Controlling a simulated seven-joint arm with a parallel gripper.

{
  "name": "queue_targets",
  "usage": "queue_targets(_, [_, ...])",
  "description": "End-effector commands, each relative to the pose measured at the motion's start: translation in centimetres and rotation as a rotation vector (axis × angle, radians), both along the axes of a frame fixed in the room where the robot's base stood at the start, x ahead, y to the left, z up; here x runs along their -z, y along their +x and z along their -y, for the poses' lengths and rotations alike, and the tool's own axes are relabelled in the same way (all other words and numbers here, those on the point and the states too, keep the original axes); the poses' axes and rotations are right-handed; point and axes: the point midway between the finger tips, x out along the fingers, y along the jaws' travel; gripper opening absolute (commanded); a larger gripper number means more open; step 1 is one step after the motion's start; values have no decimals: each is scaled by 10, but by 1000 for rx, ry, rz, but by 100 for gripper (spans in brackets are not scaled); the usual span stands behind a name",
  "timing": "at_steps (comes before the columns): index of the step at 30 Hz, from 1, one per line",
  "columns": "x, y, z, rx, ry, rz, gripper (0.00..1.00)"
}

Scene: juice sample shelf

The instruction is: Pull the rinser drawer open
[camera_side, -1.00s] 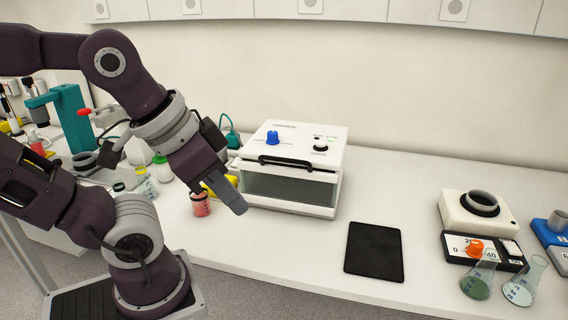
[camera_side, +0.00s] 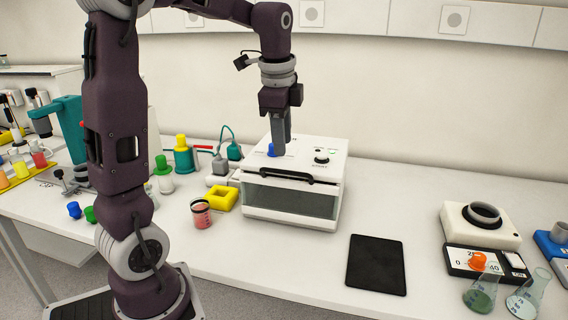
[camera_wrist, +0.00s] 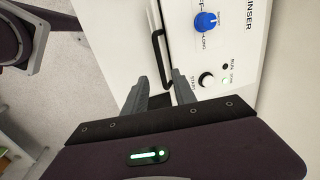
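The rinser (camera_side: 325,187) is a white box with a dark front panel; its drawer looks shut. A black bar handle (camera_side: 287,174) runs along the top front edge and shows in the wrist view (camera_wrist: 158,45). My gripper (camera_side: 281,150) points down above the rinser's top, behind the handle in the side view, and partly hides the blue knob. In the wrist view its two fingers (camera_wrist: 153,72) are apart and empty, with the handle's near end close to their tips. I cannot tell any contact.
A yellow block (camera_side: 220,198) and a pink-filled jar (camera_side: 201,214) stand left of the rinser. Behind them are teal bottles (camera_side: 184,158). A black mat (camera_side: 375,264) lies to the right, with a scale (camera_side: 480,225) and flasks further right. The bench before the rinser is clear.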

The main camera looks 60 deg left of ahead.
Motion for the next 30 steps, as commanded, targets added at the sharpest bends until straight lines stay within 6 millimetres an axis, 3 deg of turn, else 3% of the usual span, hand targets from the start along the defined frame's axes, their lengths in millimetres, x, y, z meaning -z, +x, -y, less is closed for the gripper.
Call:
queue_targets(10, [59,9,-9,9,0,-7,33])
queue_targets(20, [68,10,-11,9,1,-3,33])
queue_targets(25, [68,10,-10,9,1,-3,3])
queue_targets(30, [68,10,-10,9,1,-3,0])
